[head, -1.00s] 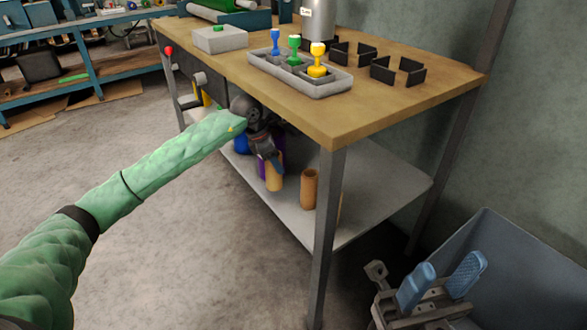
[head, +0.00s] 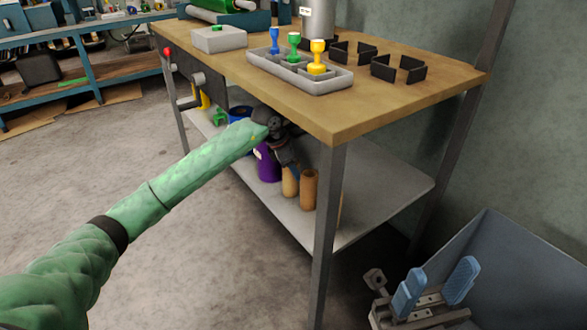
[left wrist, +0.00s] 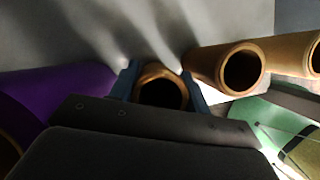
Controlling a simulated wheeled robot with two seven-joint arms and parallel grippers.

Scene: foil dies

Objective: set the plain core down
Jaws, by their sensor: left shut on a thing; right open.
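My left gripper (head: 288,165) is under the worktable's top, just above the lower shelf (head: 385,188). It is shut on a plain brown core (head: 290,183), held upright. In the left wrist view the core's open end (left wrist: 162,92) sits between the two blue finger pads. I cannot tell whether its base touches the shelf. Another plain core (head: 309,188) stands on the shelf just to its right, and a further one is partly hidden behind that. My right gripper (head: 437,284) is open and empty at the lower right, with blue pads.
A purple roll (head: 268,165) and a blue roll (head: 239,114) stand left of the held core. The front table leg (head: 327,240) is close on the right. On the tabletop is a grey tray (head: 300,82) with blue, green and yellow stamps. The shelf's right part is clear.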

